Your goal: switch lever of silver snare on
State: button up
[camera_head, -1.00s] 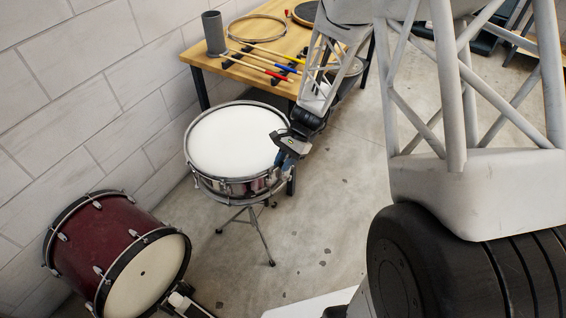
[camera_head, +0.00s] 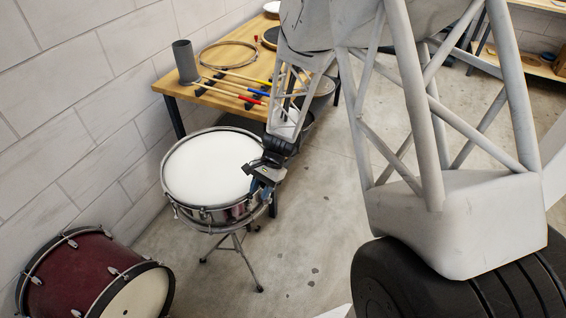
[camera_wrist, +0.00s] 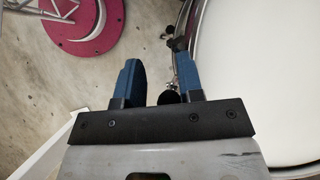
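The silver snare (camera_head: 213,213) stands on a tripod stand below and left of my arm, its white head facing up. My gripper (camera_head: 264,187) is at the right side of its shell. In the wrist view my gripper (camera_wrist: 157,72) has its two blue fingers apart, with the snare's rim (camera_wrist: 196,35) just right of the right finger. A small dark fitting (camera_wrist: 178,44) shows on the drum's side near that finger. A dark round knob (camera_wrist: 168,97) shows between the fingers near their base. I cannot tell which part is the lever, nor its position.
A maroon bass drum (camera_head: 88,277) lies at lower left by the block wall. A wooden table (camera_head: 229,101) behind the snare holds sticks, a hoop (camera_head: 228,56) and a grey cylinder (camera_head: 185,62). The floor right of the stand is clear. A red round base (camera_wrist: 85,30) shows in the wrist view.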

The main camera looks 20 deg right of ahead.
jog(key=shift+s+a+f+t+h, duration=2.2)
jog(key=shift+f+t+h, duration=0.1)
jog(key=shift+f, duration=0.3)
jog(key=s+d+r+n, duration=0.2)
jog(key=s+r, duration=0.2)
jog(key=r, duration=0.7)
jog(key=s+d+r+n, duration=0.2)
jog(key=s+r+n, duration=0.1)
jog(key=r, duration=0.8)
jog(key=s+d+r+n, duration=0.2)
jog(key=s+r, duration=0.3)
jog(key=r, duration=0.5)
jog(key=shift+r+n+t+h, duration=0.3)
jog(key=shift+r+n+t, duration=0.1)
jog(key=shift+n, duration=0.3)
jog(key=shift+s, duration=0.2)
jog(key=s+d+r+n, duration=0.2)
jog(key=s+r, duration=0.3)
jog(key=s, duration=0.1)
jog(key=shift+s+r+h, duration=0.15)
jog(key=shift+r+h, duration=0.15)
jog(key=shift+h, duration=0.1)
